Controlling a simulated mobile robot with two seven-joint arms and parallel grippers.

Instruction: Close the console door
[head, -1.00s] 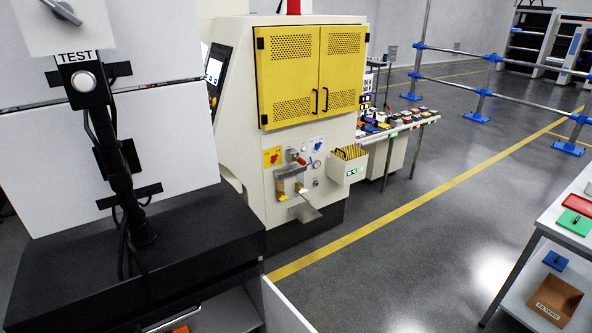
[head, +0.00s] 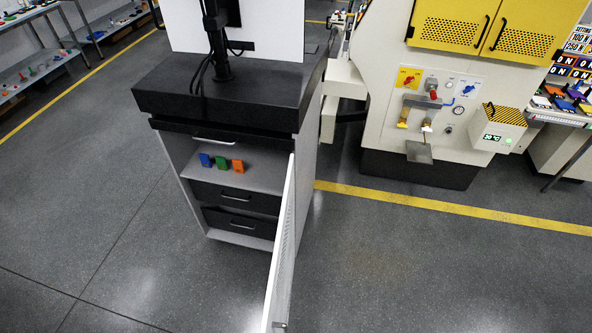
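The console (head: 312,150) is a grey cabinet with a thick black top (head: 230,95), in the middle of the head view. Its white door (head: 281,245) stands wide open, hinged at the cabinet's right front edge and swung out toward me. I see the door nearly edge-on. Inside are a shelf with a blue, a green and an orange block (head: 238,166), and black drawers (head: 240,199) with silver handles below. Neither of my grippers shows in the view.
A cream machine (head: 380,130) with yellow doors stands right of the console, with a small yellow-topped box (head: 497,130) on its front. A yellow floor line (head: 450,212) runs behind the door. The floor (head: 90,210) left of the console is clear. Racks stand at the far left.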

